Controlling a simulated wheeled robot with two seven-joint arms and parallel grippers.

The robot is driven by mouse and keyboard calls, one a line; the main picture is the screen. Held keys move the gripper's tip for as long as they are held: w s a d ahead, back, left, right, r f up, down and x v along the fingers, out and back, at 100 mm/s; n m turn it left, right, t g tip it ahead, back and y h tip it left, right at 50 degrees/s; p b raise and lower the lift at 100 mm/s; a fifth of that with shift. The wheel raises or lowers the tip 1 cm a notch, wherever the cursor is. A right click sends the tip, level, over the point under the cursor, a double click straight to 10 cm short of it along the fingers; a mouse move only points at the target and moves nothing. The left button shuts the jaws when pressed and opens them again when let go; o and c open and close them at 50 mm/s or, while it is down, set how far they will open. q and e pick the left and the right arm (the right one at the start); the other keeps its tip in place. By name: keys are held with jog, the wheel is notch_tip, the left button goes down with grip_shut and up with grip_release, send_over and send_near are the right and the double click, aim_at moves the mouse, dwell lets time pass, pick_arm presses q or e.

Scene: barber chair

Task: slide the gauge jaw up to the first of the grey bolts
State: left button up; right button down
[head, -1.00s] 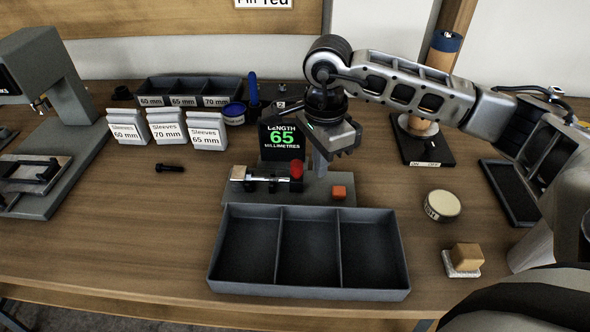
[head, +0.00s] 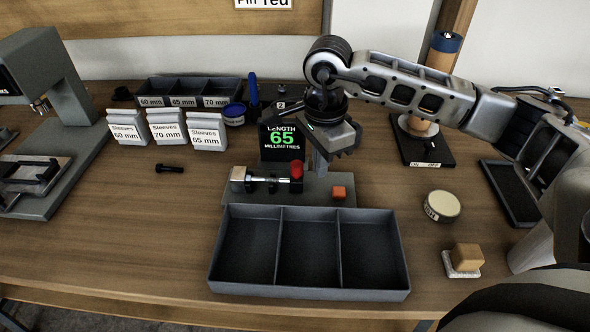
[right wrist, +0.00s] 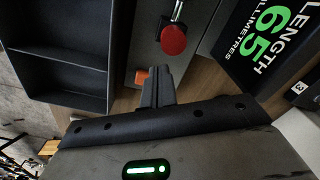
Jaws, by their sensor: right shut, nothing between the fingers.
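The length gauge is a grey block (head: 318,188) with a silver square end piece (head: 243,174), a thin silver rod and a red knob (head: 297,170). The knob also shows in the right wrist view (right wrist: 173,40). I cannot make out the jaw clearly, or whether a bolt lies in the gauge. The display behind reads 65 millimetres (head: 282,142). A dark bolt (head: 170,168) lies loose on the table left of the gauge. My right gripper (head: 320,166) is shut and empty, just right of the knob and apparently apart from it; its fingers show in the wrist view (right wrist: 157,86). My left gripper is not in view.
An empty three-compartment tray (head: 310,293) stands in front. Sleeve boxes (head: 205,133) and a labelled bin (head: 185,101) stand behind left. A press (head: 55,80) is far left; a round tin (head: 441,206) lies right.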

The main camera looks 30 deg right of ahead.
jog(key=shift+a, duration=0.1)
dwell(0.5)
jog(key=shift+w+a, duration=0.55)
jog(key=shift+a, duration=0.15)
jog(key=shift+a, duration=0.15)
dwell(0.6)
jog(key=shift+s+d+b, duration=0.3)
jog(key=shift+d, duration=0.25)
notch_tip(320, 180, up, 8)
jog(key=p, duration=0.5)
dwell(0.4)
